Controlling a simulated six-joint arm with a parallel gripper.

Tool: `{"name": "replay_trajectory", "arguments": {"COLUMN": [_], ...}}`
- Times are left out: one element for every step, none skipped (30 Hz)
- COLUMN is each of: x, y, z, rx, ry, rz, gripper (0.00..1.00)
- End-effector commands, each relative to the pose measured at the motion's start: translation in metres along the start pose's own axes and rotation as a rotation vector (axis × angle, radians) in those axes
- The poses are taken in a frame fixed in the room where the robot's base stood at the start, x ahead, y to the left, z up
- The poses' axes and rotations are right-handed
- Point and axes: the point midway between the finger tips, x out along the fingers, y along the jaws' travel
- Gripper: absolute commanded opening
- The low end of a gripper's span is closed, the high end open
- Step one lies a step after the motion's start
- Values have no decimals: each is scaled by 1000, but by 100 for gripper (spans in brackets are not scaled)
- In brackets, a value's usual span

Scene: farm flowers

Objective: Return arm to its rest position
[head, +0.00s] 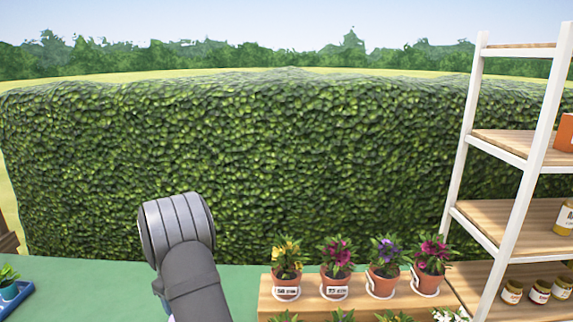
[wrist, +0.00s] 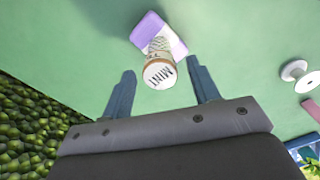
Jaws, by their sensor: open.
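My arm (head: 180,245) shows in the lower left of the head view, bent in front of the hedge. My gripper (wrist: 160,80) shows in the wrist view with its two blue-grey fingers apart. A small jar with a printed label (wrist: 160,72) stands beyond and between the fingers in that view, apart from both. A purple and white block or box (wrist: 152,28) is right behind the jar. The gripper itself is out of sight in the head view.
Several potted flowers (head: 335,284) stand on a wooden stand (head: 305,308) right of my arm. A white-framed shelf (head: 500,150) with jars rises at the right. A blue tray (head: 12,300) with a plant is at the far left.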

Motion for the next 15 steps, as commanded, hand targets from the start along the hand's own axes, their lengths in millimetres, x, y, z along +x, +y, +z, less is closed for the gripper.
{"name": "replay_trajectory", "arguments": {"x": [4,6,10,14,18,25,31,37,29,20,14,6,0,-6,-14], "y": [0,0,0,0,0,0,0,0,0,1,0,0,0,0,0], "z": [0,0,0,0,1,1,1,1,-1,-1,-1,-1,-1,0,-1], "rx": [0,0,0,0,0,0,0,0,0,0,0,0,0,0,0], "ry": [-2,-2,-2,-2,-2,-3,-4,-3,3,5,4,4,3,3,3], "rz": [-1,-1,-1,-1,-1,-2,-2,-2,2,3,2,3,2,2,2], "gripper": [55,55,55,55,55,55,55,55,55,55,55,55,55,55,55]}}
